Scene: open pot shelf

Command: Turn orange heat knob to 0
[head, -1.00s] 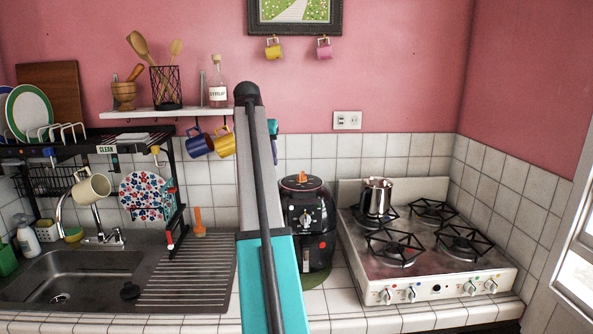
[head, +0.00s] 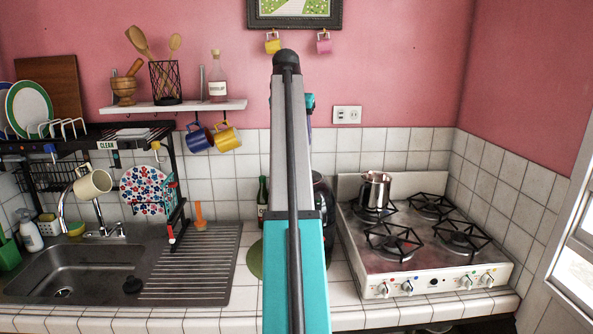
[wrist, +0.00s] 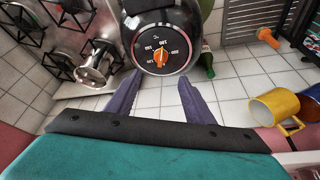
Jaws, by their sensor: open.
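The orange heat knob (wrist: 161,58) shows in the wrist view on the black air fryer (wrist: 170,18), with a ring of small white numbers around it. I cannot read its setting surely. My gripper (wrist: 159,77) is open, its two purple fingers spread apart with nothing between them. In the picture the knob lies just beyond the gap between the fingertips; no contact shows. In the head view my arm hides most of the air fryer (head: 322,215), and the knob and my gripper are hidden there.
A green bottle (head: 262,201) stands beside the air fryer. The stove (head: 423,240) with a silver pot (head: 375,190) is at the right. A sink (head: 75,275) and drainboard are at the left. Yellow (head: 227,138) and blue (head: 198,138) mugs hang under the shelf (head: 185,108).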

